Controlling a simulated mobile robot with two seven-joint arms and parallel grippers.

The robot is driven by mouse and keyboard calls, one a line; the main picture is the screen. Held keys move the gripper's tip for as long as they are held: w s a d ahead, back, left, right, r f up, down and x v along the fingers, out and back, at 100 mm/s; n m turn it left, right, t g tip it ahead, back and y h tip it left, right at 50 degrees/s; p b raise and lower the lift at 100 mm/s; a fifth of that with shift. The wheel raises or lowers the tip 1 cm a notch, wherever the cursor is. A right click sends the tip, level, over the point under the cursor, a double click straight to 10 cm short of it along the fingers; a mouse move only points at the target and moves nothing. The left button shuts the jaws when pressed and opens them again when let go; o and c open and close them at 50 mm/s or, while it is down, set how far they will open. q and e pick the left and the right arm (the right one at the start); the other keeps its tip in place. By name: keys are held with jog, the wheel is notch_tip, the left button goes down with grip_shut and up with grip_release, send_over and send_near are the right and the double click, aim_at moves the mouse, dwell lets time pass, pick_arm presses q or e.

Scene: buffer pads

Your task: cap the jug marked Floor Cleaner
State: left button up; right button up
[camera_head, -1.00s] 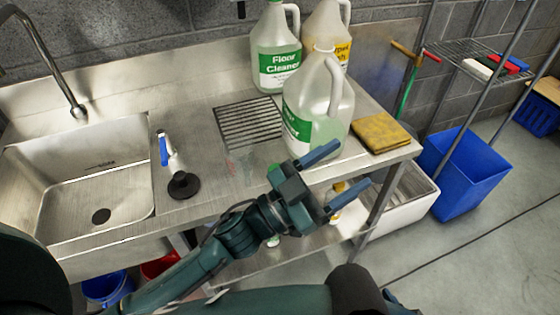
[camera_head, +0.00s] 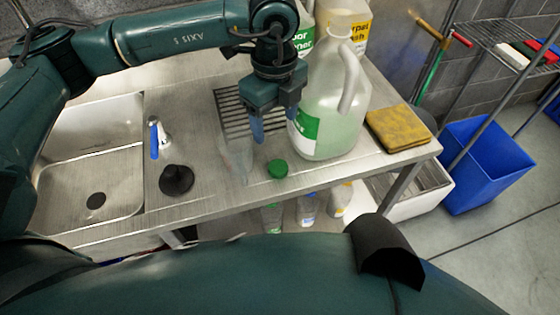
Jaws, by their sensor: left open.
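A green cap (camera_head: 277,169) lies on the steel counter, near its front edge. My left gripper (camera_head: 274,130) is open and empty, pointing down above and behind the cap. A large clear jug (camera_head: 328,105) with a green label stands just right of the gripper; its label is turned aside and cannot be read. Behind, the jug marked Floor Cleaner (camera_head: 304,36) is mostly hidden by my left arm and the front jug; its top is out of view. A jug with a yellow label (camera_head: 360,36) stands beside it. My right gripper is not in view.
A yellow sponge or cloth (camera_head: 398,128) lies at the counter's right end. A faint clear object (camera_head: 236,160) is left of the cap.

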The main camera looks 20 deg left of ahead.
pick_arm(q)
jog(key=shift+s, duration=0.1)
jog(key=p, duration=0.1)
send_over(277, 166)
notch_tip(277, 166, down, 8)
jog(key=shift+r, duration=0.1)
dwell(0.4)
jog(key=shift+d+f+p, duration=0.1)
jog(key=shift+f+p, duration=0.65)
jog(key=shift+f, duration=1.95)
jog(key=shift+c, duration=0.3)
jog(key=c, duration=1)
